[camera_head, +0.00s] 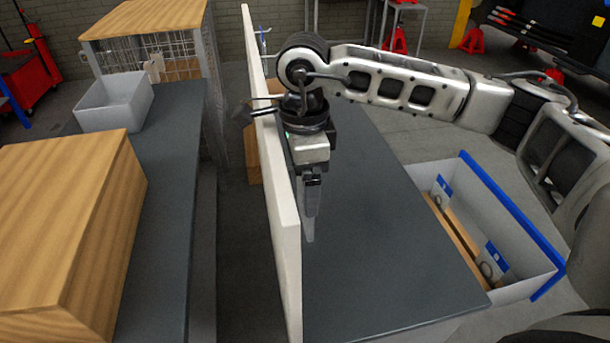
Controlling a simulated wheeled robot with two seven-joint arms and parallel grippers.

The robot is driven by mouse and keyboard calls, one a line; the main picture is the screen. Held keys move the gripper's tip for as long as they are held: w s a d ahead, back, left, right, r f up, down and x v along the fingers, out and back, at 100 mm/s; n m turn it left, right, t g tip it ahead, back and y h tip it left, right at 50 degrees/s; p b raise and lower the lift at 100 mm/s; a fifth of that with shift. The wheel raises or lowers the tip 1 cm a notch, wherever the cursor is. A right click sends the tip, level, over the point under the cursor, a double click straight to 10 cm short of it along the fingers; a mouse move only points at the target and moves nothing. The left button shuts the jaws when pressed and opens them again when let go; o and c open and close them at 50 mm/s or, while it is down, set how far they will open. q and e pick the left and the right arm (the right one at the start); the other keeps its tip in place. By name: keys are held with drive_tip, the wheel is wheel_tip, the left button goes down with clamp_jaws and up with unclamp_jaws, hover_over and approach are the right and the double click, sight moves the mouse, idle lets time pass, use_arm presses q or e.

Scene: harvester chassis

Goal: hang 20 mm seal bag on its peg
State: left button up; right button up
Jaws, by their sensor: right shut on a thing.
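My right gripper (312,205) points down close to the right face of an upright white board (285,225). It is shut on a thin pale grey thing (309,228), seemingly a seal bag seen nearly edge-on; its label and size cannot be read. A small metal peg with something blue (263,42) stands out from the board's far end. My right wrist and forearm cover part of the board, and its pegged face shows too steeply to tell the other pegs. My left gripper is not in view.
A grey bin with a blue rim (513,218) at the right holds blue-and-white bags (493,258) and cardboard. The grey bench top (385,260) beside the board is clear. At the left stand a wooden box (65,215) and an empty-looking grey bin (115,102).

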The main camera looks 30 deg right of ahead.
drive_tip(key=o, duration=0.7)
